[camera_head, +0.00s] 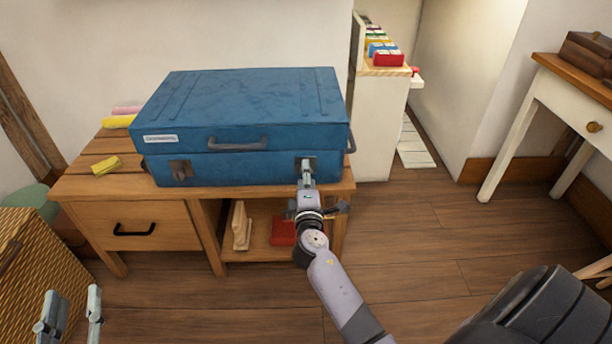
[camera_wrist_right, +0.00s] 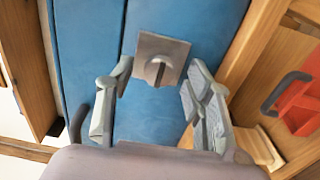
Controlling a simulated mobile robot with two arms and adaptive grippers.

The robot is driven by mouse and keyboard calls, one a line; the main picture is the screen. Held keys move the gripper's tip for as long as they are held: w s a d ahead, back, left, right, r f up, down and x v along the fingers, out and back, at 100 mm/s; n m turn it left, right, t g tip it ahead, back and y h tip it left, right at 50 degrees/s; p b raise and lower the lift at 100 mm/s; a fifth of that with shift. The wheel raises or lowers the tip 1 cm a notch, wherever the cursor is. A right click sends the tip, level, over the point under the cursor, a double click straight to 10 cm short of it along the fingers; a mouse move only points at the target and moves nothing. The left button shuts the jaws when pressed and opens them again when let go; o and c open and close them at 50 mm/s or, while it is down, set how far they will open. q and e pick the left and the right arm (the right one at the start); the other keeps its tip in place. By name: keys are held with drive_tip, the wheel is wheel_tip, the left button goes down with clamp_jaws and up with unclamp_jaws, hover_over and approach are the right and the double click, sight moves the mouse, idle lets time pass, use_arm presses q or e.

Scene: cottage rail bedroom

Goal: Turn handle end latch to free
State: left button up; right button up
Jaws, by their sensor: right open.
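A blue case (camera_head: 240,110) lies closed on a wooden bench. In the right wrist view that latch (camera_wrist_right: 160,60) is a square metal plate with a small raised rounded turn piece. My right gripper (camera_wrist_right: 160,105) is open, with its fingers on either side below the latch; contact is not clear. My left gripper (camera_head: 70,315) is open and empty at the bottom left, away from the case.
The bench (camera_head: 75,186) has a drawer and a lower shelf holding a red object (camera_head: 284,232) and wooden pieces (camera_head: 240,226). A yellow block (camera_head: 106,165) lies left of the case. A wicker basket (camera_head: 35,260) stands bottom left. Floor at right is clear.

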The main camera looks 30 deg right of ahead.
drive_tip(key=v, duration=1.1)
drive_tip(key=shift+s+a, duration=0.1)
drive_tip(key=shift+a, duration=0.05)
